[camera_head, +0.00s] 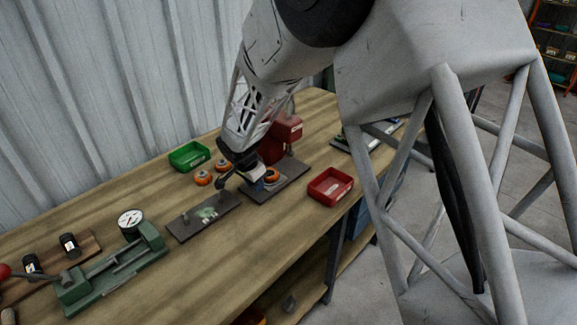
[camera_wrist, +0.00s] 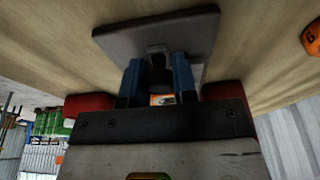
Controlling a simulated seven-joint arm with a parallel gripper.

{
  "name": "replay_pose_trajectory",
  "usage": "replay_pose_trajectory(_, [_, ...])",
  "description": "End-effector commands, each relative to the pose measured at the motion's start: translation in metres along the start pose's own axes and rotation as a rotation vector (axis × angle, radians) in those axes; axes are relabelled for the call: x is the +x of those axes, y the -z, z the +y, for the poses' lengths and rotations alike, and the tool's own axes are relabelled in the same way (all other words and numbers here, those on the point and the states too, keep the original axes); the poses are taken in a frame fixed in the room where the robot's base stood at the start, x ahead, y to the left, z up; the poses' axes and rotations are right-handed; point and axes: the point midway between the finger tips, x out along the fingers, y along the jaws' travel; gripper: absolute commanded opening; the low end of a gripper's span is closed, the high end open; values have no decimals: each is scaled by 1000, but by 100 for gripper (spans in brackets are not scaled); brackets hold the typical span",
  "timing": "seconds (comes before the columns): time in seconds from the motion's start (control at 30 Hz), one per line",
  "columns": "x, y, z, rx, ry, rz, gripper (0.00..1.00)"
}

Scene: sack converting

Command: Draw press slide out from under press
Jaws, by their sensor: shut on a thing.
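The red press (camera_head: 284,132) stands on a dark base plate (camera_head: 292,172) on the wooden bench. An orange round piece (camera_head: 271,175) sits low at the press. A flat dark grey plate (camera_head: 190,228) with a greenish patch lies just left of that base. My gripper (camera_head: 226,180) is low at the press's left side, partly hidden by my arm. In the wrist view, the blue fingers (camera_wrist: 158,80) are shut on a small dark handle (camera_wrist: 157,62), and a grey plate (camera_wrist: 165,35) lies just beyond it. I cannot tell how far the slide is under the press.
A green tray (camera_head: 174,158) and orange round pieces (camera_head: 203,178) are behind the gripper. A red tray (camera_head: 346,198) is near the bench's front edge. A green fixture (camera_head: 110,272) with a dial gauge (camera_head: 130,220) stands at left. Bare bench (camera_head: 225,255) lies in front.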

Motion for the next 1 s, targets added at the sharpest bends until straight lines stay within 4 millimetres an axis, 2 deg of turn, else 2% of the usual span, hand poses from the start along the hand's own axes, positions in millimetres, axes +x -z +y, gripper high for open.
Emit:
replay_pose_trajectory(0.3, [-4,-12,0,-1,1,0,7])
replay_pose_trajectory(0.67, [-4,-15,0,-1,0,0,7])
replay_pose_trajectory(0.7, [-4,-15,0,-1,0,0,31])
replay_pose_trajectory(0.8, [-4,-15,0,-1,0,0,46])
replay_pose_trajectory(1.0, [-4,-14,0,-1,0,0,47])
